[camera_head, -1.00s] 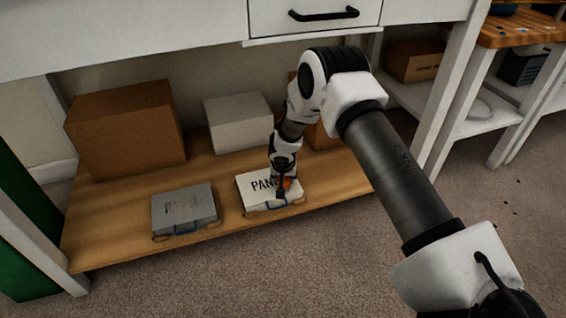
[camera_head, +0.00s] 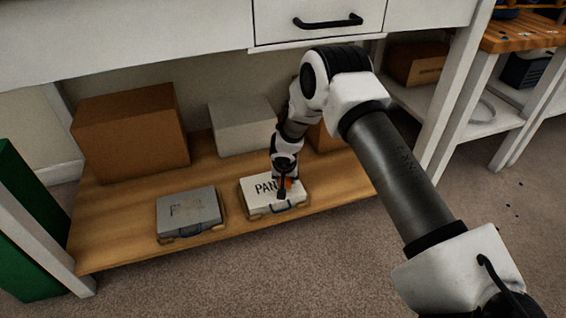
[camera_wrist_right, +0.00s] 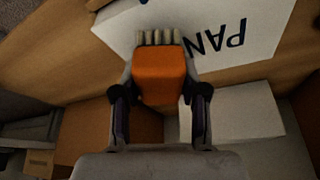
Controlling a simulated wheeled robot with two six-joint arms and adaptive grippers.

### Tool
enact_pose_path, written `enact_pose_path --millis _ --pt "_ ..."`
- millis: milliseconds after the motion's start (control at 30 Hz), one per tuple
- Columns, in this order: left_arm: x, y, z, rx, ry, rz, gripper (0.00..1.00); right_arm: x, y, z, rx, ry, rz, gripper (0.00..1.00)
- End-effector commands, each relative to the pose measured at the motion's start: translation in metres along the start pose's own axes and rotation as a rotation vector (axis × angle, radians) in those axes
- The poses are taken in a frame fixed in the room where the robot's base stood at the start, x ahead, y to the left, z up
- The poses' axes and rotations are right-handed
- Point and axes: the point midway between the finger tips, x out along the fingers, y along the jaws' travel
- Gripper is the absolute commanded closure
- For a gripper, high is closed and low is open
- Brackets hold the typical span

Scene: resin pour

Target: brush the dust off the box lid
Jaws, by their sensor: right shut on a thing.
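My right gripper (camera_head: 284,186) is shut on an orange brush (camera_wrist_right: 161,76) with pale bristles. It holds the brush over the white box (camera_head: 257,203) lettered "PAN", whose remaining letters are hidden behind the gripper. In the right wrist view the bristle tips lie over the left part of this white lid (camera_wrist_right: 255,22); whether they touch it I cannot tell. A grey box (camera_head: 188,206) with a dull lid and faint, partly readable lettering lies to the left on the same shelf. Both boxes have blue front handles. My left gripper is out of view.
The boxes lie on a low wooden shelf (camera_head: 125,222) under a white bench. Behind them stand a large brown carton (camera_head: 130,135) and a pale box (camera_head: 240,125). Another brown carton is partly hidden behind my right arm. The bench drawer (camera_head: 315,20) hangs above.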

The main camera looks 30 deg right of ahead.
Motion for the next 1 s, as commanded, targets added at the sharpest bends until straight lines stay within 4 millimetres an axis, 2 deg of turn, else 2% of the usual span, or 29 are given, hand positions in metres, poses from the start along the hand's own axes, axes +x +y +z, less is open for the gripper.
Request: enact_pose_path --millis 33,533,1000 --pt "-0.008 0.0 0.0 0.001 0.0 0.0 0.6 -0.009 -0.001 -0.005 0.0 0.002 -0.001 0.85" --pt "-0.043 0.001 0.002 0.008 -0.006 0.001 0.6 -0.048 -0.004 -0.027 -0.008 0.002 -0.004 0.85" --pt "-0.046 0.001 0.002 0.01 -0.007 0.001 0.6 -0.052 -0.005 -0.029 -0.01 0.002 -0.005 0.85"
